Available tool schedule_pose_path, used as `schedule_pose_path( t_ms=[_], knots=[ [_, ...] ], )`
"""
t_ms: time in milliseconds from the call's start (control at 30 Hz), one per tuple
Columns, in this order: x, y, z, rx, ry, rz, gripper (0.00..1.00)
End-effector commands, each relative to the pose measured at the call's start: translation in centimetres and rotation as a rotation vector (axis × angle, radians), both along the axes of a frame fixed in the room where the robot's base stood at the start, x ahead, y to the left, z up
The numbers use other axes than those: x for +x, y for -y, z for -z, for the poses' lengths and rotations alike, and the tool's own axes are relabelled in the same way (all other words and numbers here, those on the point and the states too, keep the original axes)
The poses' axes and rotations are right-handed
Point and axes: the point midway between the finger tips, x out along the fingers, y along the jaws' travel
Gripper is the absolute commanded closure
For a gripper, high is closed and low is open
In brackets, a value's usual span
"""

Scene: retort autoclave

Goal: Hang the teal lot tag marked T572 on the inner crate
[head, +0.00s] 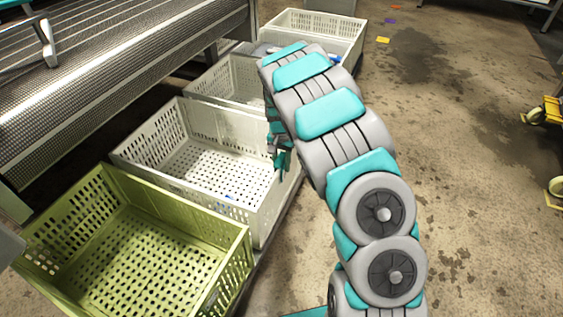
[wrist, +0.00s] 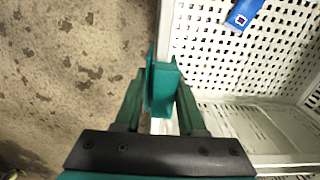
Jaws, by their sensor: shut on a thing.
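The teal tag (wrist: 161,88) is between the fingertips of my gripper (wrist: 160,100), which is shut on it. No marking on it is readable. In the wrist view the tag is at the near end of a pale crate's rim (wrist: 168,30); I cannot tell whether it hangs over the rim or is only beside it. In the head view my gripper (head: 281,157) is low at the right wall of the grey-white crate (head: 240,205), second from the front. My arm hides part of this wall and the crates behind.
A green crate (head: 232,240) stands in front, and more pale crates (head: 225,70) (head: 325,22) stand behind in a row. A blue piece with a white mark (wrist: 243,13) is in the crate. A mesh conveyor (head: 110,70) runs along the left. Stained floor (head: 470,170) is open at right.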

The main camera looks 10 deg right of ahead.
Motion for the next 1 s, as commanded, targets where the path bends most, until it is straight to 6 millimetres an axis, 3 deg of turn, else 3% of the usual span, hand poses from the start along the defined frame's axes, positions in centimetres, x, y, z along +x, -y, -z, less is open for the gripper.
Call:
schedule_pose_path(
  t_ms=[400,433,733,1000],
  knots=[
    [-0.02,-0.01,0.40,0.000,0.000,0.000,1.00],
    [-0.02,-0.01,0.40,0.000,0.000,0.000,0.60],
    [-0.02,0.00,0.41,0.000,-0.001,0.000,0.26],
    [-0.02,-0.02,0.36,0.000,-0.001,0.000,0.26]
  ],
)
